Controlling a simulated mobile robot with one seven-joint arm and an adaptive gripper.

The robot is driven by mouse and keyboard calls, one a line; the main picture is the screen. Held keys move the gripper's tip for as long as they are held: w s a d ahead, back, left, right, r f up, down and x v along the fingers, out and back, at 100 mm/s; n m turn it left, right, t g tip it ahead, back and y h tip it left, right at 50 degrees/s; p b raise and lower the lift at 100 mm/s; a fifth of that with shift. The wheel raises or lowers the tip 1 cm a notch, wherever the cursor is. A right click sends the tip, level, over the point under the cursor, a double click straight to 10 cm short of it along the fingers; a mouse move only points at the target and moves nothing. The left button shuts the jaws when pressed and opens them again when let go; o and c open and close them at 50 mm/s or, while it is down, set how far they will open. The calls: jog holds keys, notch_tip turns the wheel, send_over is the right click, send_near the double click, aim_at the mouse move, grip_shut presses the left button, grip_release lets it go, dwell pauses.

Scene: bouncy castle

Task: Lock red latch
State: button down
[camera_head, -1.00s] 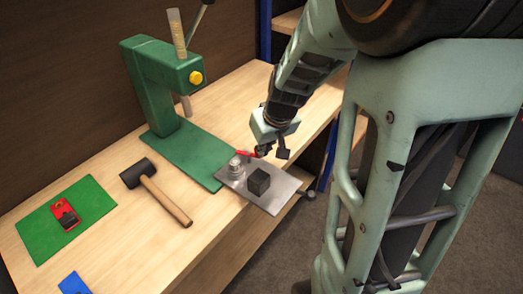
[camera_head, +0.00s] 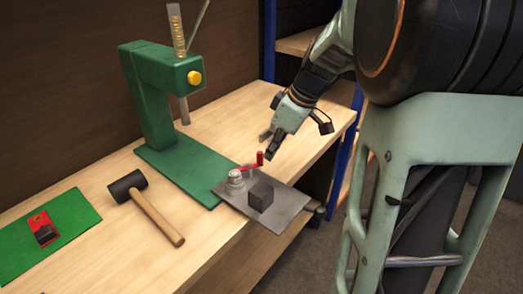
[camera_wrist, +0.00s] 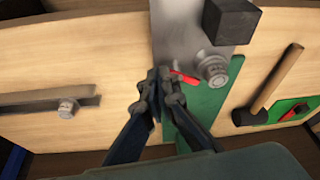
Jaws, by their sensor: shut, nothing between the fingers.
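The red latch (camera_head: 248,167) is a thin red lever with a short upright end. It extends rightward from a round metal bolt (camera_head: 235,180) on the grey metal plate (camera_head: 283,212). My gripper (camera_head: 270,145) is shut and empty, pointing down just behind and right of the lever's end. In the wrist view, the closed fingertips (camera_wrist: 160,80) are just left of the red latch (camera_wrist: 184,77). Part of the lever may be hidden by the fingers there. I cannot tell whether they touch it.
A dark block (camera_head: 261,196) sits on the plate beside the bolt. The green press (camera_head: 150,100) stands behind left. A mallet (camera_head: 148,207) and a green mat (camera_head: 75,222) with a red item (camera_head: 42,228) lie left. The bench is clear behind my gripper.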

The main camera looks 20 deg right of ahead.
jog(key=n, duration=0.1)
jog(key=w+n+g, duration=0.1)
jog(key=n, duration=0.1)
jog(key=shift+w+d+y, duration=0.1)
jog(key=shift+w+y, duration=0.15)
jog(key=shift+y, duration=0.05)
jog(key=shift+s+a+b, duration=0.35)
jog(key=shift+a+b, duration=0.05)
jog(key=shift+a, duration=0.35)
jog(key=shift+d, duration=0.1)
